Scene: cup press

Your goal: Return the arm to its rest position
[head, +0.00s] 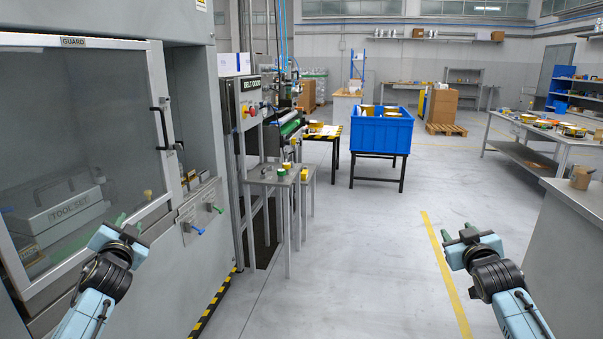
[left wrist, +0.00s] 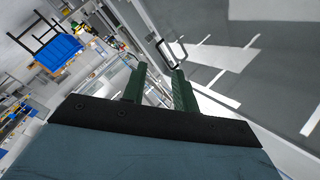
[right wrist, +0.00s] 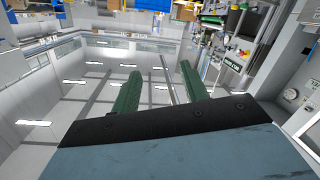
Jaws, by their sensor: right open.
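My left gripper (head: 130,222) is raised at the lower left of the head view, in front of the press's guard window (head: 80,120). Its two green fingers stand apart with nothing between them in the left wrist view (left wrist: 158,78). My right gripper (head: 458,231) is raised at the lower right, over the open floor left of a grey counter (head: 570,235). Its green fingers are spread and empty in the right wrist view (right wrist: 157,78). Both arms come in from the bottom of the head view.
The press has a black door handle (head: 160,115) and small green and blue levers (head: 197,229) near my left gripper. A small grey stand (head: 272,178) is beyond it. A blue crate (head: 381,135) stands farther back. The floor between my arms is clear.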

